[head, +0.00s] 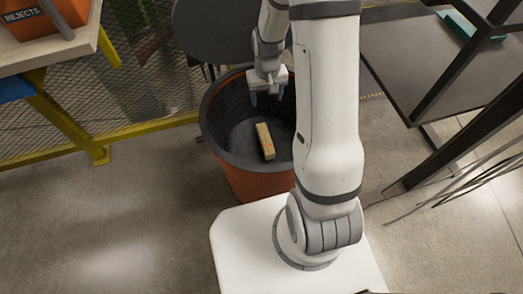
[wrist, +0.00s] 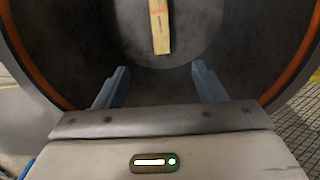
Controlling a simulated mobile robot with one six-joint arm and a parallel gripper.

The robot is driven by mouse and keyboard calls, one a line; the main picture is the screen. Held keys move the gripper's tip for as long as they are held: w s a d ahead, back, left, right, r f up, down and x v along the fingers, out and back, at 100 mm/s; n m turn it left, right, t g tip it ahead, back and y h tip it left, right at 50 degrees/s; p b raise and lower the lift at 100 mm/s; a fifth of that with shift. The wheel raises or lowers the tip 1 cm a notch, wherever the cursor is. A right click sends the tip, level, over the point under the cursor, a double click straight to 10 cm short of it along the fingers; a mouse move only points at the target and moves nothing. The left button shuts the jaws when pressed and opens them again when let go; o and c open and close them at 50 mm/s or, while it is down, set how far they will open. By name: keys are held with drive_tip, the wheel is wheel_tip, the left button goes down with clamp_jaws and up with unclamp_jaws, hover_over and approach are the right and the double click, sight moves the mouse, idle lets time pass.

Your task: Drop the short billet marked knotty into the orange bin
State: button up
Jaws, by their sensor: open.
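The short wooden billet (head: 265,141) lies inside the orange bin (head: 256,182), on the dark bottom of it. It bears a small reddish mark; I cannot read any writing on it. In the wrist view the billet (wrist: 160,27) shows at the top, beyond the fingertips and apart from them. My gripper (head: 267,97) is over the far part of the bin's opening. In the wrist view my gripper (wrist: 160,72) has its two blue-grey fingers wide apart with nothing between them.
An orange box labelled REJECTS (head: 35,18) stands on a bench at the top left. A yellow-framed mesh fence (head: 130,80) runs behind the bin. A dark round surface (head: 200,30) is behind it, and a grey table (head: 410,60) stands at the right. The floor at left is clear.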

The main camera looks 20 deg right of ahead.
wheel_tip(320, 180, up, 8)
drive_tip(key=p, duration=0.2)
drive_tip(key=shift+f, duration=0.1)
idle(0.4)
drive_tip(key=s+a+r+t+p, duration=0.1)
drive_tip(key=s+r+p, duration=0.4)
drive_tip(key=r, duration=0.6)
drive_tip(key=s+r+p, duration=0.6)
drive_tip(key=s+r, duration=0.1)
drive_tip(key=r, duration=0.4)
drive_tip(key=s+a+r+t+p, duration=0.1)
drive_tip(key=s+r+p, duration=0.5)
drive_tip(key=r, duration=0.5)
drive_tip(key=shift+a+r+t, duration=0.15)
drive_tip(key=shift+a+t, duration=0.15)
drive_tip(key=shift+a, duration=0.05)
drive_tip(key=shift+w, duration=0.1)
drive_tip(key=shift+c, duration=0.4)
